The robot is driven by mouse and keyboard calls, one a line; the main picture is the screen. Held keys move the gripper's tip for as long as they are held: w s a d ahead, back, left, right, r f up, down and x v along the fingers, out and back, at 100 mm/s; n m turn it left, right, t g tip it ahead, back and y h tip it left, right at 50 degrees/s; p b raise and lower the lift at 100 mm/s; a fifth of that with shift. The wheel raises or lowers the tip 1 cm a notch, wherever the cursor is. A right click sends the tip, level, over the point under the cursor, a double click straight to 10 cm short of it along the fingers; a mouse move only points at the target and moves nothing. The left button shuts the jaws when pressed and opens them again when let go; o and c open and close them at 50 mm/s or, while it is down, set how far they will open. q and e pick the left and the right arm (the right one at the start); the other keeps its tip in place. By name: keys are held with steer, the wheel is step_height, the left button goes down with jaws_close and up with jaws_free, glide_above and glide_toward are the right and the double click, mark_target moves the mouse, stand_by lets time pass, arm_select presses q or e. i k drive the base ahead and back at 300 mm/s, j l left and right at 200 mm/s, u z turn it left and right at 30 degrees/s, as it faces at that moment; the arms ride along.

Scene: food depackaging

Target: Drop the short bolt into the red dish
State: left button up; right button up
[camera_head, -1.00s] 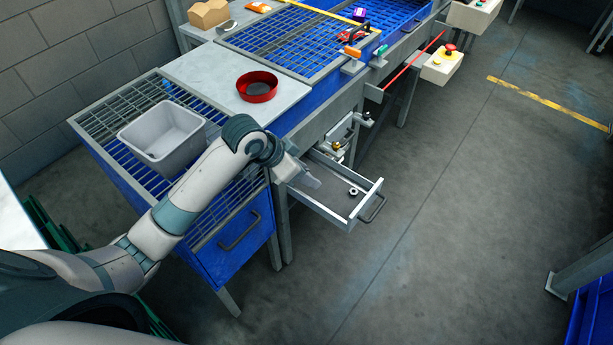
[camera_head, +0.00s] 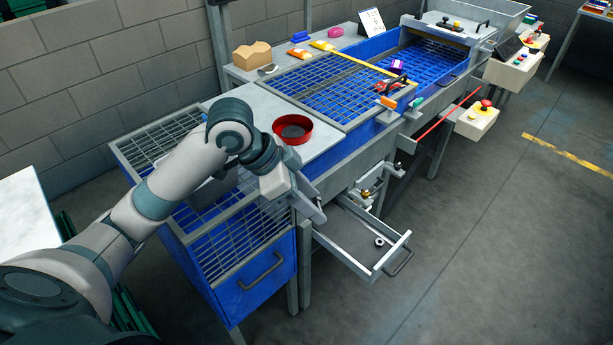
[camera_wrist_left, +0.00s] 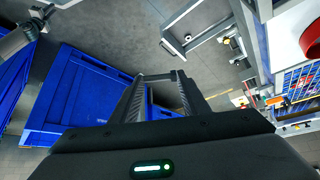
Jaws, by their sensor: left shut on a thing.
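The red dish (camera_head: 306,136) is a round, shallow dish on the pale worktop, just beyond my left wrist. Part of it also shows at the right edge of the left wrist view (camera_wrist_left: 311,38). My left gripper (camera_head: 317,212) points down, in front of the table edge and above the open drawer's left end. In the left wrist view its fingers (camera_wrist_left: 160,78) are closed on a small, thin dark piece, the short bolt (camera_wrist_left: 158,77), spanning the fingertips. The bolt is too small to make out in the head view. My right gripper is out of view.
The open drawer (camera_head: 405,240) holds a small nut (camera_head: 379,242). A grey bin (camera_head: 205,193) is partly hidden behind my left arm. A blue grid table (camera_head: 330,83) with several small items stretches back right. The floor at right is clear.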

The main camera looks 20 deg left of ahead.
mark_target(289, 132)
steer(key=i+j+u, duration=0.15)
steer(key=i+u, duration=0.25)
steer(key=i, duration=0.25)
steer(key=i+u, duration=0.45)
steer(key=i, duration=0.25)
steer(key=l, duration=0.1)
